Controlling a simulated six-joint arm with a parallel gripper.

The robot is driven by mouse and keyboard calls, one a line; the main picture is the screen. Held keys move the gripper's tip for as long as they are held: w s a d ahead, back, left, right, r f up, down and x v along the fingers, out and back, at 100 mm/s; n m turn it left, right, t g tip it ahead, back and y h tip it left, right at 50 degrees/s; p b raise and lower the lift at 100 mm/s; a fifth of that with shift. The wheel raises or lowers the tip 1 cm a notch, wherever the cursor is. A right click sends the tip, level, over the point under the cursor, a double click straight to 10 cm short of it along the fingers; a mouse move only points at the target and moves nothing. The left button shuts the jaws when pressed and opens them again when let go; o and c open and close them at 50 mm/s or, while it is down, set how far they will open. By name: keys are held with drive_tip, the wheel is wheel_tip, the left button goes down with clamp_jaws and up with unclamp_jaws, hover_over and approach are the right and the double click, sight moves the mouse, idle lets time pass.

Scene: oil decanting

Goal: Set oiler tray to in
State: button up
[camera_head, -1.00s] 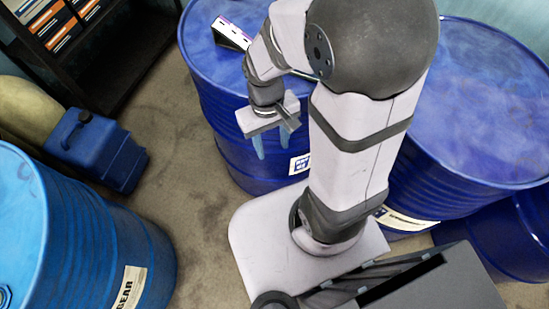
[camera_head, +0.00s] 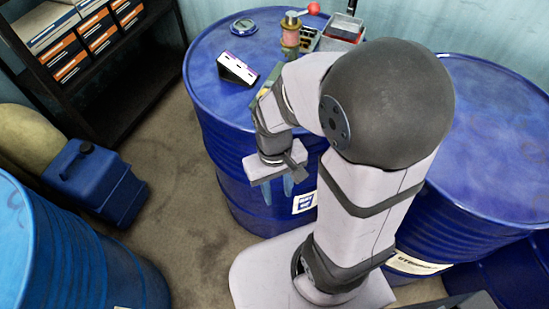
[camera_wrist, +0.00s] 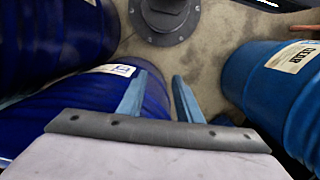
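On the blue drum (camera_head: 215,95) behind my arm stands a small apparatus (camera_head: 291,36) with a red ball lever. Beside it is an open grey container (camera_head: 345,28) with a reddish edge, partly hidden by my arm. I cannot tell which part is the oiler tray, or whether it is in or out. My gripper (camera_head: 278,190) hangs fingers-down in front of this drum's side, below its top and apart from the apparatus. In the wrist view my gripper (camera_wrist: 160,88) has its two blue fingers apart with nothing between them.
A dark wedge-shaped box (camera_head: 237,69) with a pale purple face and a small round dial (camera_head: 243,26) lie on the drum. Another blue drum (camera_head: 490,135) stands right. A blue canister (camera_head: 95,182) and drum (camera_head: 60,255) are left. A shelf (camera_head: 90,65) stands back left.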

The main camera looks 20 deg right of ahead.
wheel_tip(320, 180, up, 6)
drive_tip(key=p, duration=0.7)
wheel_tip(320, 180, up, 17)
drive_tip(key=n+t+h+p, duration=0.2)
drive_tip(key=n+p, duration=0.4)
drive_tip(key=p, duration=0.4)
hover_over(264, 91)
drive_tip(key=a, duration=0.1)
drive_tip(key=shift+d+f+p, duration=0.25)
drive_tip(key=shift+f+p, duration=0.25)
drive_tip(key=shift+f, duration=1.3)
drive_tip(key=shift+d+f+p, duration=0.2)
drive_tip(key=shift+f+p, duration=0.3)
drive_tip(key=shift+f, duration=1.3)
